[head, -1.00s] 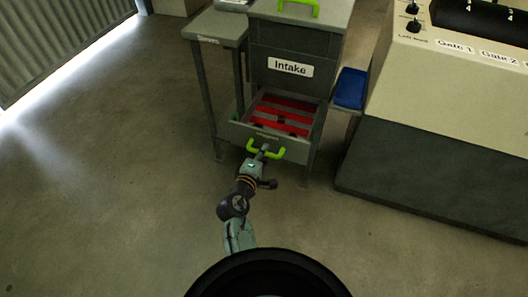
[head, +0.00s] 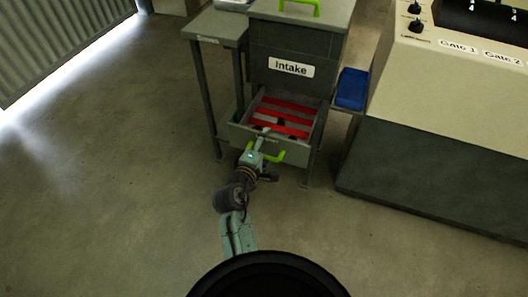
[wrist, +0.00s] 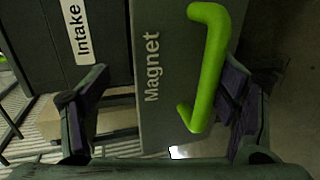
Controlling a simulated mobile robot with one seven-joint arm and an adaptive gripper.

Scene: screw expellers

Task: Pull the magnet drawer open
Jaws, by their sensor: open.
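The magnet drawer (head: 235,133) is pulled out below the Intake box, with red bars (head: 285,114) showing inside. Its front carries a bright green handle (head: 280,156), partly hidden behind my gripper (head: 262,143) in the head view. In the wrist view the drawer front with its "Magnet" label (wrist: 152,68) and the green handle (wrist: 212,65) lie between the two fingers of my gripper (wrist: 165,105). The fingers are wide apart. The handle is close to the right finger; whether they touch I cannot tell.
The Intake box (head: 292,45) stands above the drawer, with another green handle (head: 300,7) on top. A small side table (head: 210,27) is at its left. A blue bin (head: 351,88) and a large gate machine (head: 440,110) are at its right. Open floor lies in front and left.

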